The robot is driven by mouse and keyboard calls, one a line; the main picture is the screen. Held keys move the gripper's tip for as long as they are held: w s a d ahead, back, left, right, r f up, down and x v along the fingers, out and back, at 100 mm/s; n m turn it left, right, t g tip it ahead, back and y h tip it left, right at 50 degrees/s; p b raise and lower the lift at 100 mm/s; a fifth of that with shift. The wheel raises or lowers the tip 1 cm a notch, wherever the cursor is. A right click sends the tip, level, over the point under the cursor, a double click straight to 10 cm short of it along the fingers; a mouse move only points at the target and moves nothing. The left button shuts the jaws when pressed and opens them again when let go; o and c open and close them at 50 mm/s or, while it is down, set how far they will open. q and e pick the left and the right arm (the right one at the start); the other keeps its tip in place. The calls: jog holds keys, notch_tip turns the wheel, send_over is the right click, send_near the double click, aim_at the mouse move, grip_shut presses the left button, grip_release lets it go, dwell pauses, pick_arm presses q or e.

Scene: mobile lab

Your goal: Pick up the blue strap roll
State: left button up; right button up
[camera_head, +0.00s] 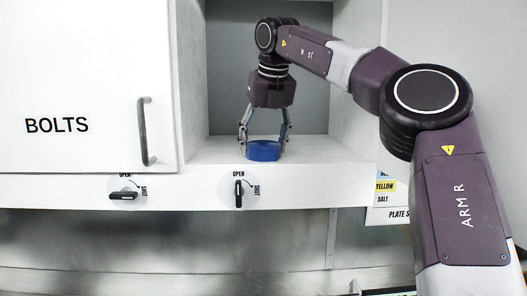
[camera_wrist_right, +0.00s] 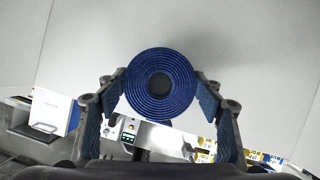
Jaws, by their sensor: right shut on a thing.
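The blue strap roll (camera_head: 264,151) sits at the front of the open cabinet shelf in the head view. It also shows in the right wrist view (camera_wrist_right: 160,86) as a tightly wound coil with a dark round centre. My right gripper (camera_head: 264,146) points down into the cabinet opening, with one finger on each side of the roll. In the right wrist view its two blue-padded fingers (camera_wrist_right: 163,95) press on the roll's sides. The gripper is shut on the roll. I cannot tell whether the roll is lifted off the shelf. My left gripper is not in view.
A white cabinet door (camera_head: 85,75) marked BOLTS, with a grey handle (camera_head: 147,131), stands left of the opening. Two black knobs (camera_head: 124,196) (camera_head: 239,194) sit on the front ledge below. The cabinet's side walls flank the arm closely. The rest of the shelf (camera_head: 310,147) looks bare.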

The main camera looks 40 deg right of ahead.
jog(key=shift+c, duration=0.9)
jog(key=shift+r, duration=0.1)
